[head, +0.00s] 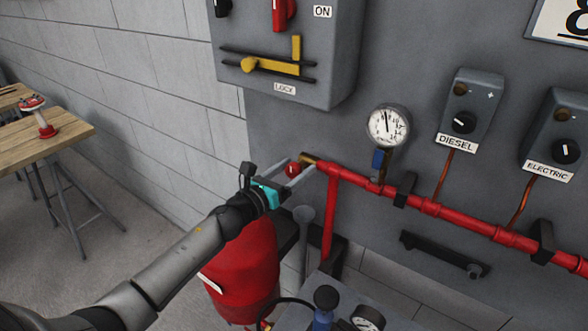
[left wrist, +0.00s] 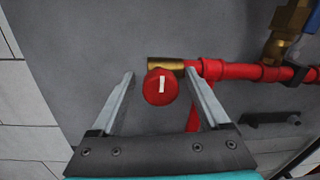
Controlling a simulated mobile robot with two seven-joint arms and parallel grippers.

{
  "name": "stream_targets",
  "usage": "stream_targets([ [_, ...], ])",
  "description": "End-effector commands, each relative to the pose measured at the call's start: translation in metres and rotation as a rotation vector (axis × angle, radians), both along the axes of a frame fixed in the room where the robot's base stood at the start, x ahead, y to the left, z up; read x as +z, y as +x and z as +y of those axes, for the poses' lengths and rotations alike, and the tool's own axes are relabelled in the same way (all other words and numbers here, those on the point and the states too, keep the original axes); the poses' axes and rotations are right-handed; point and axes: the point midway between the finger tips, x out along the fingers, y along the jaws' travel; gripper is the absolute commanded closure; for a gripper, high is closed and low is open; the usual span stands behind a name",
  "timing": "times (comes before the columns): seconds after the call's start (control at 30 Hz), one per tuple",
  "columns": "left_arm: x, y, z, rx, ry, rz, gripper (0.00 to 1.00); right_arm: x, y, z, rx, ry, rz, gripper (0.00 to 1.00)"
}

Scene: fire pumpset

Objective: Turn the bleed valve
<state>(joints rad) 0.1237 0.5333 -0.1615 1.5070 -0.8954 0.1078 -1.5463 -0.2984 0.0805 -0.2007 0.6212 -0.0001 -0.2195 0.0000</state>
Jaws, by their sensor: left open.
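The bleed valve is a round red knob (head: 292,170) at the left end of the red pipe, by a brass end piece (head: 309,158). In the left wrist view the knob (left wrist: 161,87) faces the camera, with a near-upright white mark on it. My left gripper (head: 296,166) is open, and its fingers reach toward the wall on either side of the knob. In the left wrist view gaps show between the knob and both fingers (left wrist: 160,76). The right gripper is not in view.
The red pipe (head: 430,207) runs right along the grey panel, under a pressure gauge (head: 387,125). A grey switch box (head: 290,50) hangs above. A red cylinder (head: 243,265) stands below my left arm. A wooden table (head: 65,135) is at the left.

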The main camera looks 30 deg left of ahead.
Motion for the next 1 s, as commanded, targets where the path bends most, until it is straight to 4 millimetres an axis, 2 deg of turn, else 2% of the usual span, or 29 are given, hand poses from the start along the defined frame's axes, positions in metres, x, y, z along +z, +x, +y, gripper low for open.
stream_targets([
  [0.1, -0.0001, -0.0001, -0.0001, 0.0, 0.0, 0.0, 0.23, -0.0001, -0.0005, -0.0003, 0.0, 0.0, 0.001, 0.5],
  [0.77, -0.0001, -0.0004, 0.0, 0.0, 0.0, 0.0, 0.98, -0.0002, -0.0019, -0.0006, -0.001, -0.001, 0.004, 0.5],
  [0.8, -0.0002, -0.0004, 0.0, 0.0, 0.0, 0.0, 1.0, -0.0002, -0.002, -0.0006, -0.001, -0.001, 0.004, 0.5],
  [1.0, -0.0002, -0.0004, 0.0001, 0.0, -0.008, 0.002, 1.0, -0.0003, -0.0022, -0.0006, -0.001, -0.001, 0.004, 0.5],
])
